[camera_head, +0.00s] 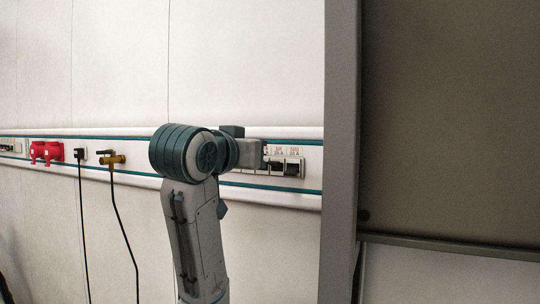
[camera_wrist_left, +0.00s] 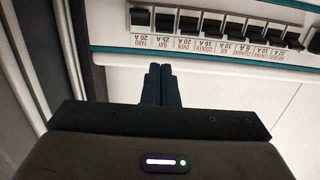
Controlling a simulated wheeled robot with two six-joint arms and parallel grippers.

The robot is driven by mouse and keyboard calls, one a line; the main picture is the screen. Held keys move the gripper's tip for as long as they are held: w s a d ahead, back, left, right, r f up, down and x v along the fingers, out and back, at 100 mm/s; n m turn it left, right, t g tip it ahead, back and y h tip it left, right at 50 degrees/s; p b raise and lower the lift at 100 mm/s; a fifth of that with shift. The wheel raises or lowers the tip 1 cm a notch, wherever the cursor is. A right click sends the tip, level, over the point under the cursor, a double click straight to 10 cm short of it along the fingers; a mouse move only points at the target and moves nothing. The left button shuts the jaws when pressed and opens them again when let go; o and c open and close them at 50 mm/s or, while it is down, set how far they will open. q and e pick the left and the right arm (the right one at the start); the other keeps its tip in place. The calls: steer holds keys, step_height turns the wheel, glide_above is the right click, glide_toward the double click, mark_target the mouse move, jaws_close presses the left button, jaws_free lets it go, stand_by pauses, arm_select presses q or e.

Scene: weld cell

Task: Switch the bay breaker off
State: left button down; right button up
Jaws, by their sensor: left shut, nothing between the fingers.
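In the left wrist view a row of black breaker levers sits above printed labels. The bay breaker (camera_wrist_left: 165,21) appears to be the second from the left, beside the yard breaker (camera_wrist_left: 140,16). I cannot tell clearly which way its lever is set. My left gripper (camera_wrist_left: 161,70) is shut and empty, its fingertips just below the label strip in this view, close to the bay label and apart from the lever. In the head view my left gripper (camera_head: 262,154) is in front of the breaker panel (camera_head: 302,169) and hides part of it. My right gripper is not in view.
The panel is set in a wall rail with teal stripes (camera_head: 250,183). Left along it are red sockets (camera_head: 47,152), a black plug (camera_head: 80,154) and a brass valve (camera_head: 112,159) with hanging lines. A grey post (camera_head: 340,150) stands close right of the panel.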

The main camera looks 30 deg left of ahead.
mark_target(275, 164)
arm_select(q)
steer(key=w+p, duration=0.1)
steer(key=w, duration=0.2)
steer(key=w+a+p, duration=0.1)
steer(key=w, duration=0.2)
steer(key=w+p, duration=0.2)
steer(key=w, duration=0.1)
steer(key=shift+w+a+f, duration=0.1)
steer(key=shift+a+f, duration=0.15)
steer(key=shift+f, duration=0.1)
steer(key=shift+w+f, duration=0.2)
steer(key=shift+w, duration=0.35)
steer(key=shift+d, duration=0.1)
steer(key=shift+s, duration=0.15)
